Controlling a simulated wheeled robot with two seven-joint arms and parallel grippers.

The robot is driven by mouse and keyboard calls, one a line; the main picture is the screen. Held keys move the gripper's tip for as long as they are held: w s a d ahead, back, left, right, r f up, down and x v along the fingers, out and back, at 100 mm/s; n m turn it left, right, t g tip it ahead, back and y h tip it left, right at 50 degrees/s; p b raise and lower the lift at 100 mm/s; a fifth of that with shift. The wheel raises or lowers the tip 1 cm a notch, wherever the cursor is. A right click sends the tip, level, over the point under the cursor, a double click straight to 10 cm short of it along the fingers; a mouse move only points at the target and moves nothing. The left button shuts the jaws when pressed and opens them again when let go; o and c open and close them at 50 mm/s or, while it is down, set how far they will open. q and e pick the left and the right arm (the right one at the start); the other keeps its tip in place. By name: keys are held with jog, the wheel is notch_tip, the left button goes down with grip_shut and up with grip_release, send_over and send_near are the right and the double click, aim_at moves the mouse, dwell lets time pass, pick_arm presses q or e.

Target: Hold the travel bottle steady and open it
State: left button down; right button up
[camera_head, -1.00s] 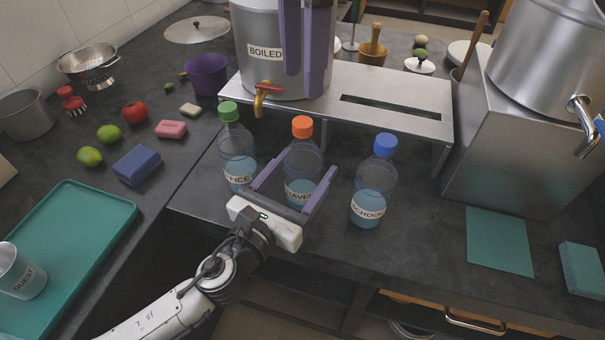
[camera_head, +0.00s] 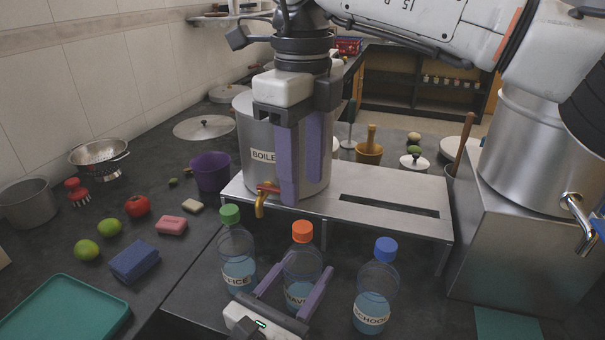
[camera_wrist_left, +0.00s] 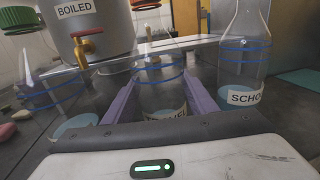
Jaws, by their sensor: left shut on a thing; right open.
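The travel bottle (camera_head: 302,262) is clear with blue liquid, upright on the dark counter, its orange cap (camera_head: 302,231) on. My left gripper (camera_head: 305,272) is shut on its body, one purple finger on each side; its label is partly hidden. The left wrist view shows the bottle (camera_wrist_left: 160,92) between the fingers, its cap out of frame. My right gripper (camera_head: 301,193) is open and empty, fingers pointing down, above the orange cap and in front of the canister labelled BOILED (camera_head: 258,130).
A green-capped bottle (camera_head: 237,250) stands close on the left, a blue-capped SCHOOL bottle (camera_head: 374,285) on the right. A steel stand (camera_head: 390,207) with the canister and its red-handled tap (camera_head: 264,195) is behind. A large steel vessel (camera_head: 530,150) is at right.

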aim_at(303, 226)
jog(key=m, duration=2.3)
jog(key=shift+m, duration=0.4)
jog(key=m, duration=0.4)
jog(key=shift+m, duration=0.3)
jog(key=shift+f, duration=4.05)
